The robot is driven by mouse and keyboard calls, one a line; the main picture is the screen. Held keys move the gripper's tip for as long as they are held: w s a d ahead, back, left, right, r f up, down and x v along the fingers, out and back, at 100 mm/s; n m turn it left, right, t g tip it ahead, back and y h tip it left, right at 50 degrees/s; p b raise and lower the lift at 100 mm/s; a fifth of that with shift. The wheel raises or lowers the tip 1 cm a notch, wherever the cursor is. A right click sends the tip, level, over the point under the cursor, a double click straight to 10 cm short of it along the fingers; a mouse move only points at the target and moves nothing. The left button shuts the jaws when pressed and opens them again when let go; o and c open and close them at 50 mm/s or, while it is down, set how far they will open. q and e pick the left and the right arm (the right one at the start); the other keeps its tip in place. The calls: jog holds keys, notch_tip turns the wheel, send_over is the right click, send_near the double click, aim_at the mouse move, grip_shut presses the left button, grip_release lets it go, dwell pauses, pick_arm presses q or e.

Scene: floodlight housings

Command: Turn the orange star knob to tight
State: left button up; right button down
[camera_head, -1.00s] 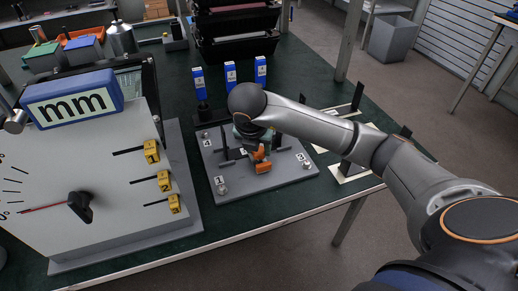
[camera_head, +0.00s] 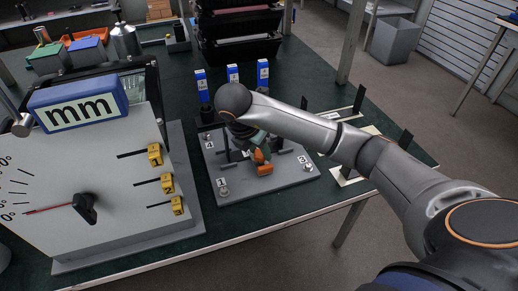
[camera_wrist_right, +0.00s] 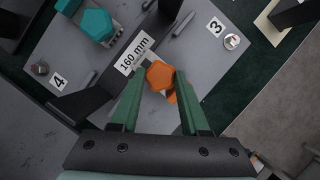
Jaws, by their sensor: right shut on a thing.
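The orange star knob (camera_wrist_right: 160,75) sits between the two green fingertips of my right gripper (camera_wrist_right: 158,92) in the right wrist view. The gripper is shut on it. A second orange piece (camera_wrist_right: 172,97) shows just below the knob there. In the head view, small orange parts (camera_head: 265,169) show below my right gripper (camera_head: 258,147), whose wrist hides much of the knob. The knob is over a grey plate (camera_head: 245,192) with numbered corners. A black bar with a "160 mm" label (camera_wrist_right: 131,54) lies beside the knob. My left gripper is not in view.
A teal part (camera_wrist_right: 97,25) is on the plate. A large dial panel marked mm (camera_head: 80,113) stands at left with yellow tags (camera_head: 155,155). Blue boxes (camera_head: 263,73) stand behind the plate, and black uprights (camera_head: 405,140) stand to its right.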

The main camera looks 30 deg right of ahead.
jog(key=shift+c, duration=2.2)
grip_release()
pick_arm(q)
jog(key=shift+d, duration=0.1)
pick_arm(e)
jog(key=shift+o, duration=0.2)
pick_arm(q)
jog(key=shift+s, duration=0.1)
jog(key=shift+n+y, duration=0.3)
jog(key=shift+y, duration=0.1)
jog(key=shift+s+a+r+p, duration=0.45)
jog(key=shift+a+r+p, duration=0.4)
jog(key=shift+p, duration=0.75)
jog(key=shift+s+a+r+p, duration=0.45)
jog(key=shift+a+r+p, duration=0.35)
jog(key=shift+p, duration=0.8)
pick_arm(e)
jog(key=v, duration=1.2)
jog(key=shift+r, duration=0.25)
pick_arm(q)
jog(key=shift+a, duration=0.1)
pick_arm(e)
jog(key=shift+s+a, duration=0.1)
